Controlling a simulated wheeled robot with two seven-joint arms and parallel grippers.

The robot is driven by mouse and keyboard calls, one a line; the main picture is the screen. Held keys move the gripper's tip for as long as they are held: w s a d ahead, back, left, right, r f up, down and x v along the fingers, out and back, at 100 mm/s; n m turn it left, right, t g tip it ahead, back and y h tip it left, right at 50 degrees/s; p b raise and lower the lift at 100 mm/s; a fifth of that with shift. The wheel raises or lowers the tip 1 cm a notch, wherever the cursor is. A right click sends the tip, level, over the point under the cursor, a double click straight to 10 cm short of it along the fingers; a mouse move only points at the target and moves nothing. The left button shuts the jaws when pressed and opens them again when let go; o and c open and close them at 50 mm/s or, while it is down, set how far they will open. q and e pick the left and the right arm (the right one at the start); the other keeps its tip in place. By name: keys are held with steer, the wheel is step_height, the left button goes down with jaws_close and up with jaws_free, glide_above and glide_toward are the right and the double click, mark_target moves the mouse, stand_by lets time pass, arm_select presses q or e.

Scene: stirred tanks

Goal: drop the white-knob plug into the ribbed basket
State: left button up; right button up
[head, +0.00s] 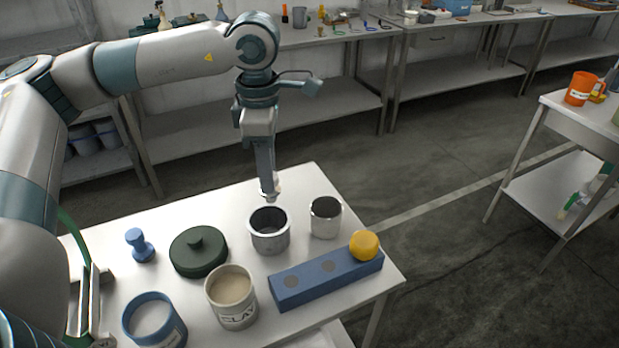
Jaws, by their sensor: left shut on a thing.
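My left gripper (268,191) points down above the table and is shut on a small whitish thing (275,184), probably the white-knob plug; the fingers hide most of it. It is just behind and above the rim of a grey metal pot (269,238), which is open at the top. A shiny metal cup (325,222) stands to the right of that pot. I cannot make out ribs clearly on either, so which is the ribbed basket is uncertain.
A blue block (318,284) has two dark round spots and a yellow knob (364,245) at its right end. A dark green lid (198,252), a cream-filled pot (231,297), a blue-rimmed pot (153,322) and a blue stamp-like piece (139,245) crowd the white table (221,203).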

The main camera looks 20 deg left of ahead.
arm_select(q)
steer(key=shift+s+a+f+n, duration=0.1)
steer(key=shift+s+a+n, duration=0.05)
steer(key=shift+a+n, duration=0.7)
arm_select(e)
steer(key=shift+s+d+f, duration=0.15)
steer(key=shift+s+d, duration=0.3)
steer(key=shift+d, duration=0.15)
arm_select(q)
steer(key=shift+d, duration=0.15)
arm_select(e)
steer(key=shift+w+a, duration=0.1)
steer(key=shift+w, duration=0.15)
arm_select(q)
steer(key=shift+f, duration=0.15)
arm_select(e)
steer(key=shift+w, duration=0.1)
arm_select(q)
steer(key=shift+f+b, duration=0.65)
steer(key=shift+f, duration=0.75)
steer(key=shift+f+b, duration=0.4)
steer(key=shift+f, duration=0.55)
arm_select(e)
steer(key=shift+w+d+f+g, duration=0.2)
steer(key=shift+w+d+g, duration=0.1)
steer(key=shift+w+d, duration=0.05)
arm_select(q)
steer(key=o, duration=1.2)
steer(key=shift+c, duration=0.2)
